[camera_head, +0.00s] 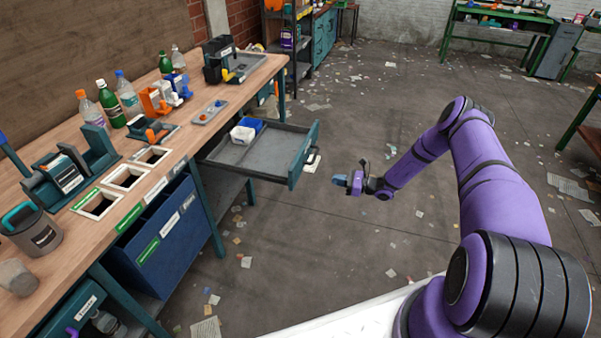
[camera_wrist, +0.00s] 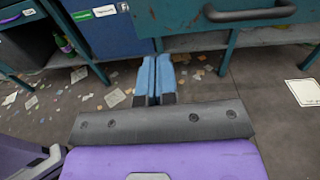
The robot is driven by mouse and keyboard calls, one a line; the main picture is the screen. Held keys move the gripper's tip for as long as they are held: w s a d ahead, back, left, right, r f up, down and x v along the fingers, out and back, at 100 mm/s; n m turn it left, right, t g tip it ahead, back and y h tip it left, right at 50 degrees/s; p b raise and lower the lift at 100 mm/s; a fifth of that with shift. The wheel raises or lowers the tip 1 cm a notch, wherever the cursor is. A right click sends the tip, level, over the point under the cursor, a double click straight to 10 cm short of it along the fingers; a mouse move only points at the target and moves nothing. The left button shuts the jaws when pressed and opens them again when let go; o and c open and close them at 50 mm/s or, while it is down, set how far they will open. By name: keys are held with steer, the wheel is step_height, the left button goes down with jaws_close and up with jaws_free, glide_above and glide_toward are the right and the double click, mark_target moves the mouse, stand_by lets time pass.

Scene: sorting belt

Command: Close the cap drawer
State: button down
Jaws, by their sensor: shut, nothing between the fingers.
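A teal drawer (camera_head: 303,155) stands pulled well out from under the wooden workbench, taken as the cap drawer. In the wrist view, the blue fingers (camera_wrist: 156,78) are together and point toward the drawer front (camera_wrist: 180,14), whose dark bar handle (camera_wrist: 250,14) is at upper right. The drawer label is not readable.
The workbench (camera_head: 215,122) carries bottles, holders and sorting openings. A blue bin (camera_head: 160,222) stands below it, left of the drawer. Bench legs and a lower shelf lie under the drawer. Scraps of paper litter the floor; the floor right of the drawer is otherwise free.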

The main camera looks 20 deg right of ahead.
mark_target(297, 173)
steer(key=shift+m+t, duration=0.3)
steer(key=x, duration=0.4)
steer(key=f+x, duration=0.1)
steer(key=x, duration=0.9)
steer(key=shift+w+d+f, duration=0.1)
steer(key=shift+d+f, duration=0.05)
steer(key=shift+f, duration=0.05)
